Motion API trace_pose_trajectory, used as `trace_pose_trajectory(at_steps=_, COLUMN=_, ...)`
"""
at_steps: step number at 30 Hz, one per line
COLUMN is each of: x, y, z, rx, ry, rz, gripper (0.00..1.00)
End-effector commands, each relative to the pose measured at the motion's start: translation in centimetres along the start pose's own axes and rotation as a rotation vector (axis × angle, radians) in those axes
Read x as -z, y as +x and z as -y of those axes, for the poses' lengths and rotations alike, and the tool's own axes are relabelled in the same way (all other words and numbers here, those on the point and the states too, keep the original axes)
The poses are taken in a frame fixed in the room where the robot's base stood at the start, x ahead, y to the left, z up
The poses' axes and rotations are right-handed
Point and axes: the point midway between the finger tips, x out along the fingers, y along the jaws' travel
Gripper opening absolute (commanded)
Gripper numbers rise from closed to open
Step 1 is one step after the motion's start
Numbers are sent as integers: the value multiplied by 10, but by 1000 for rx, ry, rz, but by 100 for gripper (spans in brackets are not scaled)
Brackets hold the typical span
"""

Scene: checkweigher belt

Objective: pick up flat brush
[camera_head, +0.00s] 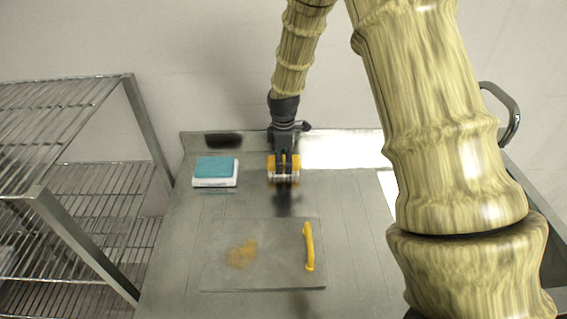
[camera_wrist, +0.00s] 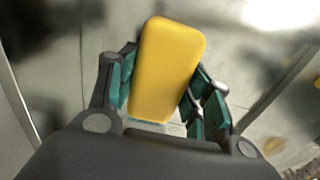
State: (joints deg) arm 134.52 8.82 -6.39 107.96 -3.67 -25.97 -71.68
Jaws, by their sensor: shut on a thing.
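The flat brush (camera_head: 272,168) has a yellow block-shaped back and a paler strip along its underside. It is at the back middle of the metal table. My gripper (camera_head: 285,158) points down and is shut on it, with a finger on each long side. In the wrist view, the yellow top of the brush (camera_wrist: 165,65) lies between the green-padded fingers (camera_wrist: 164,88). A dark shadow on the table in front of it suggests it is raised, but the gap underneath is not clear. The bristles are mostly hidden.
A blue-topped white pad (camera_head: 214,170) lies left of the brush. In front, a grey board (camera_head: 270,275) bears an orange-brown stain (camera_head: 241,253) and a yellow curved handle (camera_head: 308,247). The metal table (camera_head: 180,270) has free room around these. A wire shelf (camera_head: 100,190) stands left.

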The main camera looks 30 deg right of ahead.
Motion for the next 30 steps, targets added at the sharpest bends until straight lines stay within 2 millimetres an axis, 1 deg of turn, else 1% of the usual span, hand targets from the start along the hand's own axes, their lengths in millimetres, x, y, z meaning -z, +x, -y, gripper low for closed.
trace_pose_trajectory(at_steps=7, x=0, y=-12, z=-1, rx=-1, ry=0, rz=-2, gripper=23)
trace_pose_trajectory(at_steps=14, x=1, y=-35, z=-1, rx=-3, ry=0, rz=-3, gripper=23)
trace_pose_trajectory(at_steps=15, x=1, y=-34, z=9, rx=1, ry=-1, rz=-1, gripper=23)
trace_pose_trajectory(at_steps=20, x=2, y=-37, z=37, rx=0, ry=-2, rz=-1, gripper=23)
trace_pose_trajectory(at_steps=23, x=2, y=-38, z=57, rx=-1, ry=-3, rz=0, gripper=23)
trace_pose_trajectory(at_steps=30, x=4, y=-43, z=110, rx=0, ry=-2, rz=0, gripper=23)
